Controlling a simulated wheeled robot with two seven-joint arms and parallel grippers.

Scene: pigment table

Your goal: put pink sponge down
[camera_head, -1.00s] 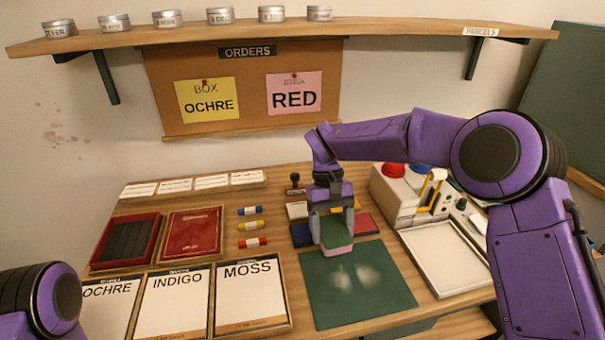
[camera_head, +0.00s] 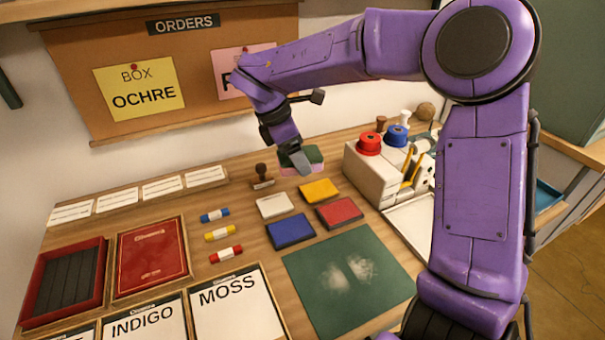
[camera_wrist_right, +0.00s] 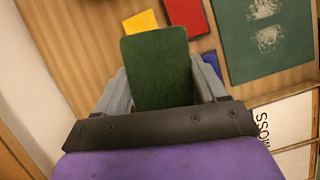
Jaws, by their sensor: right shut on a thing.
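The sponge (camera_head: 301,158) has a dark green layer on top and a pink layer below. My right gripper (camera_head: 299,163) is shut on it and holds it above the back of the table, behind the yellow and white pads. In the right wrist view the sponge's green face (camera_wrist_right: 158,70) fills the space between the two grey fingers. The pink layer is hidden there. My left gripper is not in view.
Beneath are a white pad (camera_head: 274,205), yellow pad (camera_head: 319,190), red pad (camera_head: 339,212) and blue pad (camera_head: 290,231). A wooden stamp (camera_head: 262,176) stands left of the sponge. A green mat (camera_head: 345,300) with white smudges lies in front. A machine with red and blue knobs (camera_head: 375,175) stands right.

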